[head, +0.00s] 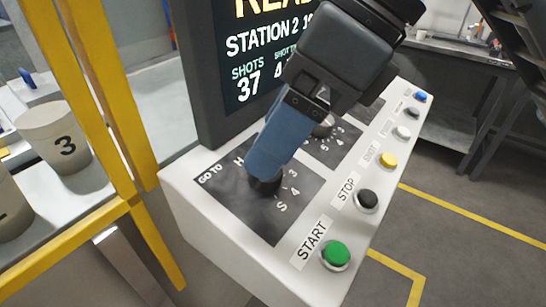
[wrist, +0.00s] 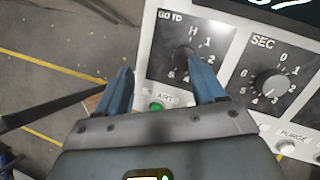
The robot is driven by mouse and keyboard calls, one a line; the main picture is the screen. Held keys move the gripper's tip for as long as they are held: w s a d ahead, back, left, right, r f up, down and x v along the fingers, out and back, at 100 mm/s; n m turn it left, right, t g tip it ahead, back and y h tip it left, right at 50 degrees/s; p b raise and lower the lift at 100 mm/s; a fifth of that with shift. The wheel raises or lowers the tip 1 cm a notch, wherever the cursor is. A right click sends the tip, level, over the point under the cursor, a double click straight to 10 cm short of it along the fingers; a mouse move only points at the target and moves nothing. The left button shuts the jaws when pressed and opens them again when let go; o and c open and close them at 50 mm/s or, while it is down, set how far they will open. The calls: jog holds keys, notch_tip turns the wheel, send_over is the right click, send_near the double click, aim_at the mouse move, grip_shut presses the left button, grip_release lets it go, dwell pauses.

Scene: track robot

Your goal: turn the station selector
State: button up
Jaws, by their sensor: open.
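The station selector is the dark round knob on the black "GO TO" plate (head: 235,205), whose marks include H, 3, 4 and S. My gripper (head: 262,172) is over this plate and hides most of the knob (head: 265,187); only its dark lower edge shows. In the wrist view the knob (wrist: 186,57) shows just beyond the tip of the right finger, partly covered by it. My gripper (wrist: 160,70) is open there, with the fingers well apart and nothing held between them. I cannot tell whether a finger touches the knob or where its pointer stands.
A grey "SEC" knob (wrist: 270,87) is beside the selector. A green START button (head: 336,255), black STOP button (head: 368,200) and yellow button (head: 388,160) line the panel's edge. The screen (head: 250,60) stands behind. Yellow posts (head: 95,90) are at left, numbered cups beyond.

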jog(key=shift+t+h, duration=0.6)
jog(key=shift+h, duration=0.1)
jog(key=shift+w+a+f, duration=0.1)
jog(key=shift+w+f, duration=0.4)
jog(key=shift+f, duration=0.65)
jog(key=shift+w+a+f, duration=0.1)
jog(key=shift+w+f, duration=0.45)
jog(key=shift+f, duration=0.65)
jog(key=shift+w+a+f, duration=0.1)
jog(key=shift+w+f, duration=0.4)
jog(key=shift+f, duration=0.65)
jog(key=shift+m, duration=0.3)
jog(key=c, duration=1.1)
